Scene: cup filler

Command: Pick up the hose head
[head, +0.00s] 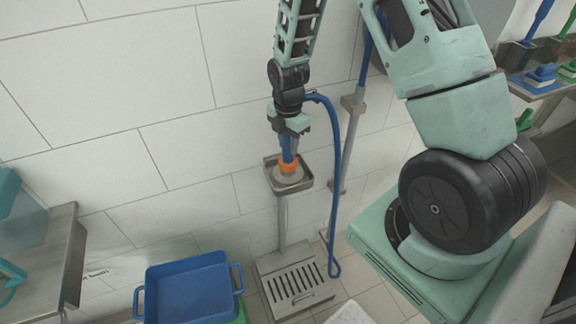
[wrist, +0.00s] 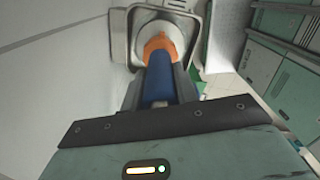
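The hose head (head: 287,158) has a blue body and an orange collar. It stands upright over a small metal tray holder (head: 302,184) on a post by the wall, with its collar at a pale round piece in the tray. My gripper (head: 288,143) points down on it from above. In the wrist view the blue body of the hose head (wrist: 160,78) lies between the two grey fingers (wrist: 161,84), which press close on both sides with no visible gap. The orange collar shows beyond the fingertips. The underside of the collar is hidden.
A blue hose (head: 335,190) loops down to the right of the post. A metal drain grate (head: 293,290) lies at its foot. A blue bin (head: 190,285) stands front left, beside a steel counter (head: 55,265). The tiled wall (head: 110,80) is close behind.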

